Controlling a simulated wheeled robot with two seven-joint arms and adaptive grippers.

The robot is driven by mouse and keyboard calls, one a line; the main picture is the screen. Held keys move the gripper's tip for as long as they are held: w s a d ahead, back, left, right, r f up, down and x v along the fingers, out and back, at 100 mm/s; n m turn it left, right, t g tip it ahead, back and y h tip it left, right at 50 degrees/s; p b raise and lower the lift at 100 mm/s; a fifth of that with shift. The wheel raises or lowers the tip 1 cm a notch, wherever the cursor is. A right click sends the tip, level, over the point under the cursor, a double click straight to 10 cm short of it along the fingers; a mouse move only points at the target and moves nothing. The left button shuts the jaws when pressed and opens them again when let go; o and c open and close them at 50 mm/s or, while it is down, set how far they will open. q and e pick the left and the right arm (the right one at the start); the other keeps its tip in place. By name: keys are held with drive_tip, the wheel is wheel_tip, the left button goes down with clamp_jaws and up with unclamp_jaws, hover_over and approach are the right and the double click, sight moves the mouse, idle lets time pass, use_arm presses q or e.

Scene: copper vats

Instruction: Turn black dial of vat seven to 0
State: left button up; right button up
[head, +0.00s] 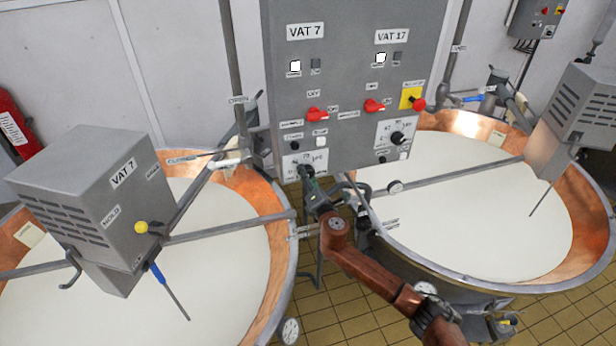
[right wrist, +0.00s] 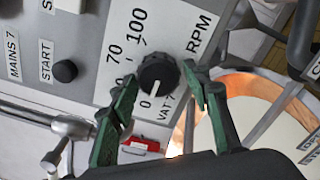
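The black dial of vat seven (right wrist: 158,74) sits on a white RPM scale plate (right wrist: 120,62) in the right wrist view. Its white pointer line points down, roughly toward the 0 mark. My right gripper (right wrist: 160,76) is open, with one green finger on each side of the dial. The right finger is close to the dial; contact cannot be told. A gap shows at the left finger. In the head view my right gripper (head: 306,178) is at the lower left of the control panel (head: 350,80) and largely hides the dial. My left gripper is not in view.
The vat 7 motor box (head: 85,190) and its copper vat (head: 262,205) stand left of my right arm. Another copper vat (head: 590,215) stands to the right. A red switch (head: 317,114) and a black START button (right wrist: 65,71) are near the dial.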

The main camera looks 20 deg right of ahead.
drive_tip(key=shift+o, duration=0.5)
drive_tip(key=shift+r, duration=0.1)
drive_tip(key=shift+d, duration=0.1)
drive_tip(key=s, duration=1.2)
drive_tip(key=shift+d, duration=0.15)
